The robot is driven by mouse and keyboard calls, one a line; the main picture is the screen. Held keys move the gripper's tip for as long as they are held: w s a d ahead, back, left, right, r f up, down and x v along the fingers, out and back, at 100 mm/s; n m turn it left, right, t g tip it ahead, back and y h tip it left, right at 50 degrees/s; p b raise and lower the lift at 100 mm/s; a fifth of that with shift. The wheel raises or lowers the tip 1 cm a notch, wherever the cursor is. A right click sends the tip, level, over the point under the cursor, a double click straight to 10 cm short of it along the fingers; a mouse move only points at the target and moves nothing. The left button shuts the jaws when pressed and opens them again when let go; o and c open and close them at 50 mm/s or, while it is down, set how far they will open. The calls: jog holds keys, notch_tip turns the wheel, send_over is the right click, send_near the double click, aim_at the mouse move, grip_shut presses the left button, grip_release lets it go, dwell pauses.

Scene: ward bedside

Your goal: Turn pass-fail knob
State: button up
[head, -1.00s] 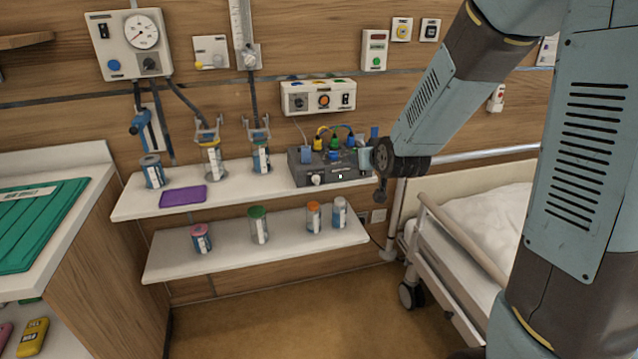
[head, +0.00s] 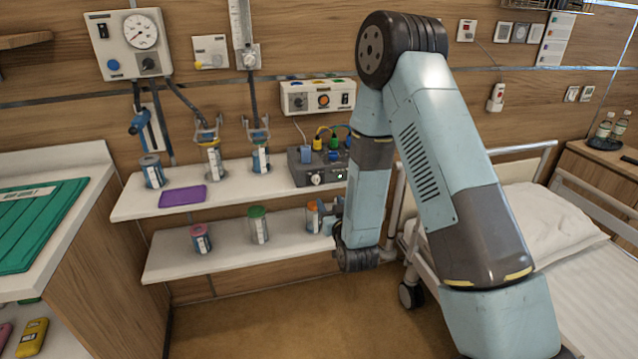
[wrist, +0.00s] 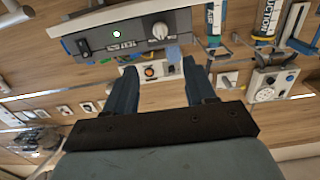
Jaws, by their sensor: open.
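A dark grey box (head: 305,173) with a pale round knob (head: 316,179) on its front stands at the right end of the upper shelf. In the wrist view, which is upside down, the box's knob (wrist: 160,31) shows clearly, with a rocker switch and a small light on the same face. No pass-fail lettering is readable. My gripper (wrist: 158,66) is open and empty, its two blue fingers apart and clear of the knob. In the head view my gripper (head: 331,216) is below the box, by the lower shelf's right end, partly hidden by my arm.
The upper shelf (head: 230,193) also holds a purple item (head: 182,196) and several jars. The lower shelf (head: 215,262) holds several capped jars close to my gripper. A wall panel (head: 318,96) hangs above the box. A bed (head: 560,222) stands at the right.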

aim_at(318, 181)
jog(key=x, duration=1.3)
jog(key=shift+w+a+f, duration=0.1)
jog(key=shift+w+a, duration=0.05)
jog(key=shift+w, duration=0.15)
jog(key=c, duration=1)
